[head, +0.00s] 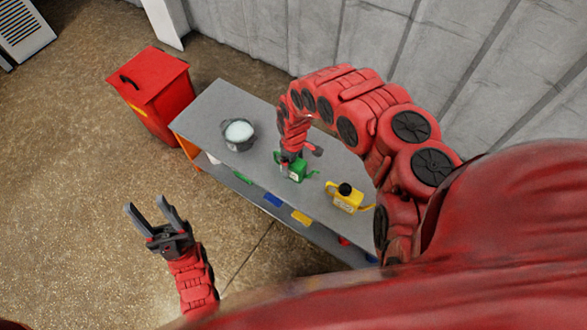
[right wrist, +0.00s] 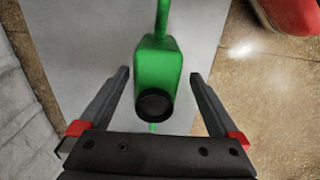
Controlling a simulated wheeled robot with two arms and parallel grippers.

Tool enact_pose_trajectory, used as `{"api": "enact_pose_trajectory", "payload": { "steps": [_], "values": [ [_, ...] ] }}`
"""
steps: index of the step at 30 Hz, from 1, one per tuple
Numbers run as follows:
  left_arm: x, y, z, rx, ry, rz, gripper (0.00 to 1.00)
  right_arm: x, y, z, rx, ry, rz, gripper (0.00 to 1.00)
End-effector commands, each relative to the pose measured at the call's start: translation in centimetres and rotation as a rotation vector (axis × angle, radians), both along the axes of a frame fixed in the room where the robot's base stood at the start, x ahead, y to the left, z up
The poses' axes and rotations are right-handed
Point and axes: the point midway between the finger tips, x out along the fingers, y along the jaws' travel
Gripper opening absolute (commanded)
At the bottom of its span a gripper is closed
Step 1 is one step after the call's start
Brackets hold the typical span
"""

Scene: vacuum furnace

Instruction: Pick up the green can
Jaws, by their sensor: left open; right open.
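The green can (head: 297,171) stands on the grey table, partly hidden by my right gripper in the head view. In the right wrist view the green can (right wrist: 158,70), with its dark round cap and a green spout, lies between the two fingers. My right gripper (right wrist: 158,80) is open, one finger on each side of the can, with gaps visible on both sides. In the head view my right gripper (head: 291,168) is right at the can. My left gripper (head: 153,211) is open and empty over the floor, left of the table.
The grey table (head: 207,112) also holds a dark pot (head: 239,134) with pale contents and a yellow can (head: 345,197) with a black cap. A red bin (head: 152,88) stands beyond the table's left end. Small coloured items show below the front edge.

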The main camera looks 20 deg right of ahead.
Motion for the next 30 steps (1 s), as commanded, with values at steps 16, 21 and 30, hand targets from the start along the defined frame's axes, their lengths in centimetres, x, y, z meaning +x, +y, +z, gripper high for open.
{"api": "enact_pose_trajectory", "payload": {
  "steps": [16,21,30],
  "values": [
    [0.0,0.0,-1.2,0.0,0.0,0.0,0.5,0.4,-0.2,-5.0,0.001,-0.001,-0.001,0.97],
    [0.0,0.0,-1.2,0.0,0.0,0.0,0.5,0.5,-0.2,-4.9,0.001,-0.001,-0.001,0.9],
    [0.0,0.0,-1.2,0.0,0.0,0.0,0.5,0.4,-0.2,-4.9,0.001,-0.001,-0.001,0.36]
  ]
}}
